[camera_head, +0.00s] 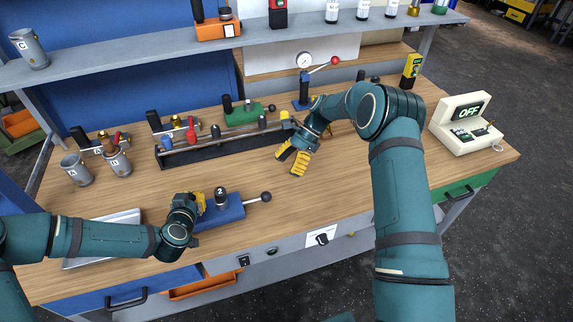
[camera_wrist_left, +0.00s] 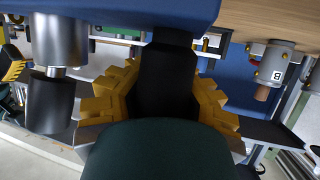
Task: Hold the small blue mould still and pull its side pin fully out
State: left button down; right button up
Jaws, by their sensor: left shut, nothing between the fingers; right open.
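The small blue mould (camera_head: 232,214) lies near the front of the wooden table, with a dark-topped cylinder marked 2 (camera_head: 220,196) standing on it. Its side pin ends in a dark ball (camera_head: 266,197) on the right, with a short rod showing. My left gripper (camera_head: 199,203) is shut at the mould's left end. In the left wrist view the blue mould (camera_wrist_left: 125,12) spans the top and a black post stands between the yellow fingers (camera_wrist_left: 160,95); I cannot tell whether they touch it. My right gripper (camera_head: 291,163) is open and empty, behind and right of the ball.
A long black rail fixture (camera_head: 215,156) lies behind the mould, with a green mould (camera_head: 243,115) beyond it. Grey cans (camera_head: 76,170) stand at the left. A box reading OFF (camera_head: 466,123) stands at the right. The table right of the ball is clear.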

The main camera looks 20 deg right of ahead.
pick_arm(q)
jog(key=c, duration=1.7)
grip_release()
jog(key=shift+r, duration=0.1)
jog(key=o, duration=0.7)
jog(key=shift+o, duration=0.2)
